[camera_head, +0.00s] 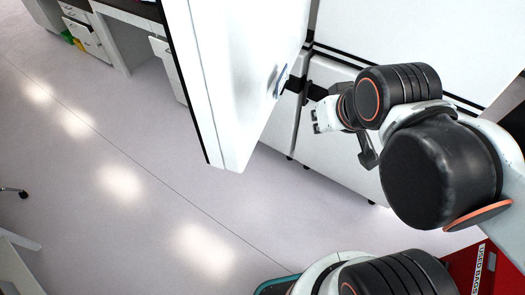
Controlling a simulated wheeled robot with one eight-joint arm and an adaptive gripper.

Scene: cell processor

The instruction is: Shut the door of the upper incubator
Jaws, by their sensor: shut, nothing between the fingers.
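The door (235,75) of the upper incubator is a thick white panel with a black edge strip. It stands swung open, sticking out from the cabinet toward the picture's left and front. A small fitting like a handle (278,82) shows on its right-hand face. The white incubator body (405,40) is behind my arm and partly hidden by it. My gripper (317,120) is shut and empty, to the right of the door's right-hand face and apart from it in the picture. Its fingertips are small and hard to make out.
A lower white unit (311,134) stands under the upper incubator. White drawers and benches (92,42) line the back left. A red bin labelled "USED BAGS" (492,272) is at lower right. The pale floor (130,190) left of and below the door is clear.

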